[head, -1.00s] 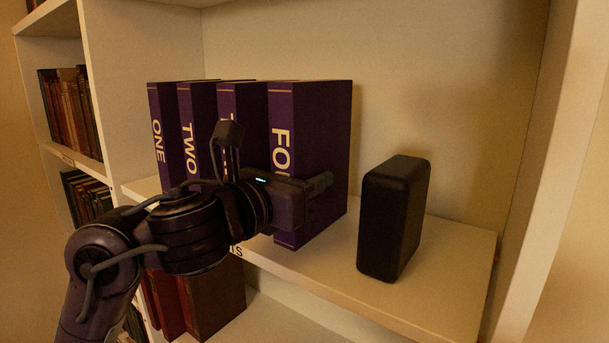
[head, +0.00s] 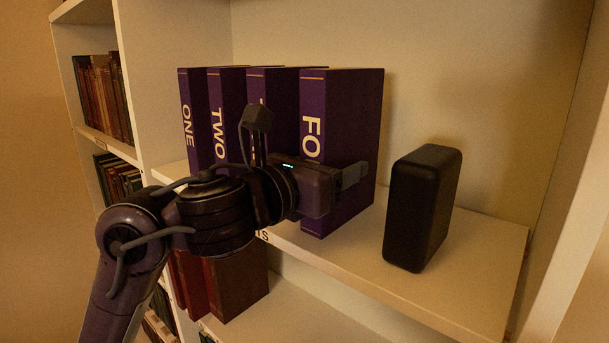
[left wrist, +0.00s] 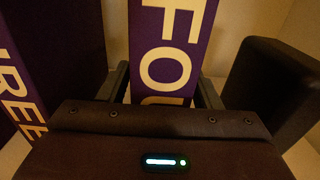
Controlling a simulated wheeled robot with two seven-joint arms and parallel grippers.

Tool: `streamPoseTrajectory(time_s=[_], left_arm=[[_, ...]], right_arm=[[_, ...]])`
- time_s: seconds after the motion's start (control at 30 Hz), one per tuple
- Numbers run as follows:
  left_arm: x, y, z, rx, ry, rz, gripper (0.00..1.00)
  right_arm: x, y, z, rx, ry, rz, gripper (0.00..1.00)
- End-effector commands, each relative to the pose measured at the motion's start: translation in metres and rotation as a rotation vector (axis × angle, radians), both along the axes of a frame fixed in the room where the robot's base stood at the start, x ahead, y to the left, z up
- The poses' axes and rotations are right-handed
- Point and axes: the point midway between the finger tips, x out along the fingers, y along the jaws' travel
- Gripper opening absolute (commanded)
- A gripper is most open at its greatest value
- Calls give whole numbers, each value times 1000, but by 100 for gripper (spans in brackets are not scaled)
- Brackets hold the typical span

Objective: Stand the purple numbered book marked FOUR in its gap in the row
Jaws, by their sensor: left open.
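The purple book marked FOUR (head: 345,115) stands upright on the shelf at the right end of the row, beside the third purple book (head: 285,100). In the left wrist view its spine (left wrist: 165,50) faces me, with a finger on either side. My left gripper (head: 350,178) is open at the book's lower spine; one finger shows along its right face. Whether the fingers touch the covers I cannot tell. Books ONE (head: 190,125) and TWO (head: 222,120) stand upright to the left. My right gripper is not in view.
A black rounded block (head: 422,208) stands on the shelf (head: 470,260) to the right, apart from book FOUR. A white upright panel (head: 165,90) is left of the row. Older books (head: 103,95) fill the left bay, and brown ones stand below (head: 240,285).

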Motion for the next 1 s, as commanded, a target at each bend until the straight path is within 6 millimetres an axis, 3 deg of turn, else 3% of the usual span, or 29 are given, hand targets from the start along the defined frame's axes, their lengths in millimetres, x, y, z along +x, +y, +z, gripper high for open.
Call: streamPoseTrajectory(time_s=[0.5, 0.7, 1.0], left_arm=[[-80, 60, -1, 4, -9, 4, 58], [-92, 68, -1, 2, -4, 4, 58], [-93, 68, 0, 1, -2, 2, 58]], right_arm=[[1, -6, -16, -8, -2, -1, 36], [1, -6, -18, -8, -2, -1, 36], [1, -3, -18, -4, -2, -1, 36]])
